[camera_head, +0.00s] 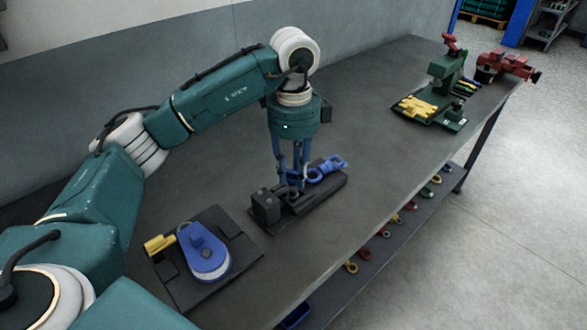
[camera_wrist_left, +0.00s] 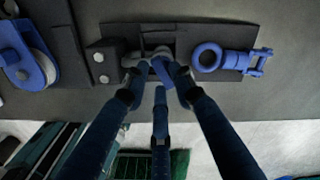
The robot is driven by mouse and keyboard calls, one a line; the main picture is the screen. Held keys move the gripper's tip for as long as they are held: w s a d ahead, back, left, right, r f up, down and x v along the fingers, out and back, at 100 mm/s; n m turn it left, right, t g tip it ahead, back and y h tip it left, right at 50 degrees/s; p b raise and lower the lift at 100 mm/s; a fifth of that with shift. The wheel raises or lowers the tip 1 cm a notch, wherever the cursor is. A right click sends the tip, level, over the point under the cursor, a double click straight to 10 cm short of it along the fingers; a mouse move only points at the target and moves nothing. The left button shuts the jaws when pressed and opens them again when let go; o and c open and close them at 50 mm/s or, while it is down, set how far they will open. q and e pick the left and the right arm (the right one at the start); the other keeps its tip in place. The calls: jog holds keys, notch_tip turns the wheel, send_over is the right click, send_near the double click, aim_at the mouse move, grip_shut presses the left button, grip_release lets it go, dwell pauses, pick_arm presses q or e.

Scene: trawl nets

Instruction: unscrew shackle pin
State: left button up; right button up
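A black fixture plate (camera_head: 328,191) with a block at its left end lies on the grey bench. In the left wrist view a grey shackle (camera_wrist_left: 133,60) sits beside the block (camera_wrist_left: 103,61), with a blue piece, seemingly the shackle pin (camera_wrist_left: 165,70), at it. My left gripper (camera_head: 293,186) points straight down over the shackle. In the left wrist view its blue fingers (camera_wrist_left: 160,84) come in around the blue piece. The fingers hide much of it, and I cannot tell whether they grip it. My right gripper is not in view.
A blue eye swivel (camera_wrist_left: 208,57) lies on the plate, right of the shackle. A blue pulley block (camera_head: 208,258) on a black plate is near left. A green press (camera_head: 446,72) and a red vise (camera_head: 508,65) stand far right. The bench between is clear.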

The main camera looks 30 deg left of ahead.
aim_at(294, 174)
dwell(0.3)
pick_arm(q)
jog(key=shift+w+r, duration=0.1)
jog(key=shift+r, duration=0.1)
notch_tip(294, 174, up, 11)
jog(key=shift+r, duration=0.2)
dwell(0.6)
